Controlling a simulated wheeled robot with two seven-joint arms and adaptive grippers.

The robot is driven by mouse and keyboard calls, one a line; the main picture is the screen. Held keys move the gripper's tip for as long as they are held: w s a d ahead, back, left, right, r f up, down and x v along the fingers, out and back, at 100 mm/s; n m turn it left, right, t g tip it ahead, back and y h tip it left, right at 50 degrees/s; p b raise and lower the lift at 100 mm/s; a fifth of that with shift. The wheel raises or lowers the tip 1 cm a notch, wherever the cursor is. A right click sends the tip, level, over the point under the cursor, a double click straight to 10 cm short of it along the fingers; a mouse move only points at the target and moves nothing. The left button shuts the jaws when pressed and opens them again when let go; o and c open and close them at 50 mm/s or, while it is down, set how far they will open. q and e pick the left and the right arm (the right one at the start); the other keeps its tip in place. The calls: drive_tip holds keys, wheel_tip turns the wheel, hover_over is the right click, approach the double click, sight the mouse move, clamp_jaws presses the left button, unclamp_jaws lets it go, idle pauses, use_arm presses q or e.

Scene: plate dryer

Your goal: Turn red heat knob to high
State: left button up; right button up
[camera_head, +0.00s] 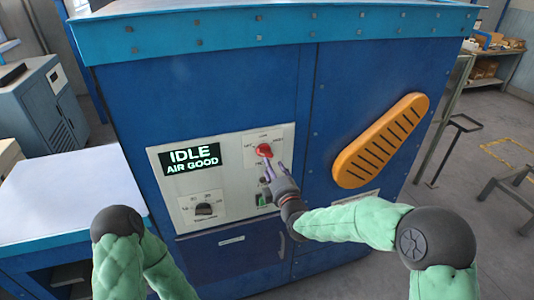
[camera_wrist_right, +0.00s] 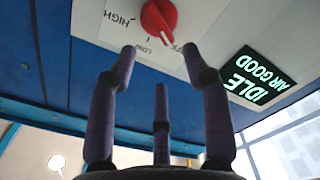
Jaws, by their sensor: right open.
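The red heat knob (camera_head: 264,149) is on the upper part of the light control panel. In the right wrist view the red knob (camera_wrist_right: 158,18) is at the top, its white mark pointing near the LOW and OFF labels, away from HIGH. My right gripper (camera_head: 267,168) is just below and in front of the knob in the head view. In the right wrist view its purple fingers (camera_wrist_right: 160,62) are spread and empty, with a gap to the knob.
The panel also holds a dark display (camera_head: 191,158) reading IDLE, AIR GOOD, a black dial (camera_head: 204,209) and a green switch (camera_head: 262,199). An orange slotted guard (camera_head: 380,141) juts from the blue cabinet (camera_head: 215,90) on the right. A table (camera_head: 65,195) stands at left.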

sight(265, 154)
drive_tip(key=x, duration=0.8)
drive_tip(key=shift+d+f+p, duration=0.1)
drive_tip(key=shift+p, duration=0.3)
drive_tip(key=shift+c, duration=0.3)
clamp_jaws()
